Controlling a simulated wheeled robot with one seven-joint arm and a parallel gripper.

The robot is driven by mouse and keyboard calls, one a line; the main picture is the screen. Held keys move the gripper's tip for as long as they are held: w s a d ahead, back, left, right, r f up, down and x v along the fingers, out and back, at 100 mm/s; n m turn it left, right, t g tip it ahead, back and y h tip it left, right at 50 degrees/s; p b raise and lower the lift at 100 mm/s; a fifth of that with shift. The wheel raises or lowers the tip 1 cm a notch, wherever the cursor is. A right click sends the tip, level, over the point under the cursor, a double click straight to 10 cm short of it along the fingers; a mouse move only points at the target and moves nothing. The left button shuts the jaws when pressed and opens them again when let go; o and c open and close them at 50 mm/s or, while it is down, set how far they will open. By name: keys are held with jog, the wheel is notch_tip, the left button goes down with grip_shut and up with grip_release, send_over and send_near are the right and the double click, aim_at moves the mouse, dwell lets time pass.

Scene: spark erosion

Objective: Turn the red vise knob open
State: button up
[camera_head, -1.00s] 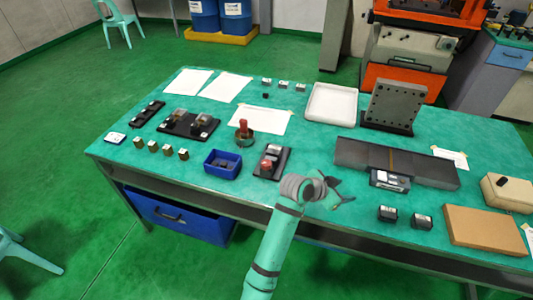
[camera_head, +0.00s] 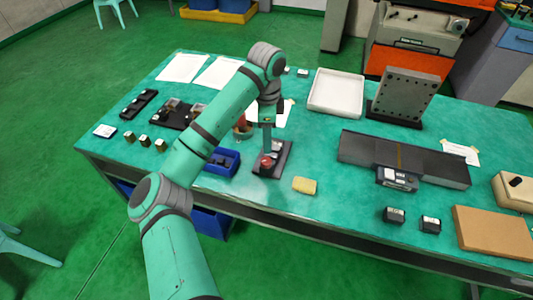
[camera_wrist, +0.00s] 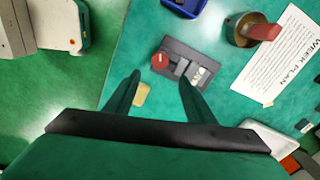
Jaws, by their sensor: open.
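The small dark vise (camera_head: 277,152) sits near the front edge of the green table, with its red knob (camera_head: 266,161) at its front end. In the wrist view, the vise (camera_wrist: 190,66) lies just beyond the fingertips, and the round red knob (camera_wrist: 159,60) shows between the lines of the two fingers. My gripper (camera_wrist: 159,76) is open and empty, with its fingers spread apart. In the head view, my gripper (camera_head: 267,146) points down close above the vise and partly hides it. I cannot tell whether a finger touches the knob.
A yellow block (camera_head: 304,185) lies right of the vise. A blue bin (camera_head: 222,162) stands to its left. A red-handled item in a round pot (camera_wrist: 238,36) stands behind. A white tray (camera_head: 337,92) and dark plates (camera_head: 425,160) lie farther right.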

aim_at(266, 160)
jog(key=f, duration=1)
jog(key=shift+a+f, duration=0.25)
jog(key=shift+c, duration=0.6)
jog(key=c, duration=1)
